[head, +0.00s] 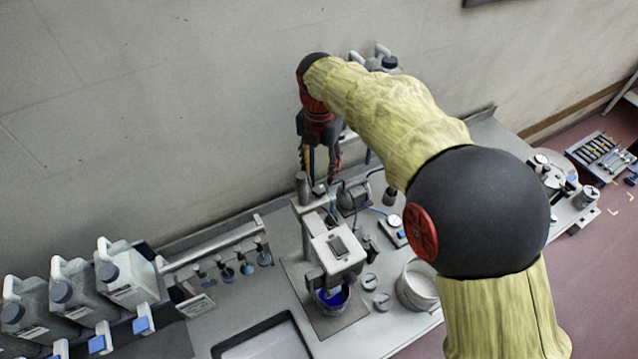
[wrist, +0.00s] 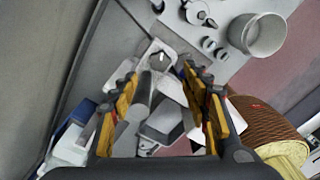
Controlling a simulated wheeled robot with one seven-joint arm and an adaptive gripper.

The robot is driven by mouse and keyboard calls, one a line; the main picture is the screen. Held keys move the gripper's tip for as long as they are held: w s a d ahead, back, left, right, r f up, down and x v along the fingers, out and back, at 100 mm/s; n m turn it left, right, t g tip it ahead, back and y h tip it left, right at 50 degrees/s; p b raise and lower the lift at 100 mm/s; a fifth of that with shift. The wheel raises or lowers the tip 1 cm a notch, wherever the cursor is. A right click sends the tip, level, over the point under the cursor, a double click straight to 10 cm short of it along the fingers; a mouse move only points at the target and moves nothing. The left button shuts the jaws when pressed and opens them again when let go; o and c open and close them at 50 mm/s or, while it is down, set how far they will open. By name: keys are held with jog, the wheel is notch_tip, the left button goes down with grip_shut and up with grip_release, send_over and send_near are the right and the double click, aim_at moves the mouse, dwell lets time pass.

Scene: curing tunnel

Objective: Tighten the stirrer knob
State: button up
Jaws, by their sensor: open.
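The stirrer (head: 338,250) is a pale grey head on a column on the bench, above a pot of blue liquid (head: 332,297). An upright grey cylinder (head: 302,187) tops its column; I cannot tell for sure which part is the knob. My gripper (head: 318,176) points down above the column top, its fingers spread. In the wrist view my gripper (wrist: 160,72) is open, with grey stirrer parts (wrist: 165,120) and a dark grey cylinder (wrist: 143,95) showing between and below the fingers. No contact is clear, and nothing is visibly held.
White jugs (head: 125,275) stand at the left beside a rail with hanging blue-tipped tools (head: 245,265). A white bucket (head: 417,287) and small round pieces (head: 370,281) stand right of the stirrer. A dark-rimmed tray (head: 262,340) lies in front. The wall is close behind.

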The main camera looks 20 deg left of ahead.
aim_at(319, 189)
jog(key=shift+f+n, duration=0.2)
jog(key=shift+n, duration=0.1)
notch_tip(319, 189, down, 7)
jog(key=shift+f+p, duration=0.2)
jog(key=shift+p, duration=0.75)
jog(key=shift+c, duration=0.8)
jog(key=c, duration=1)
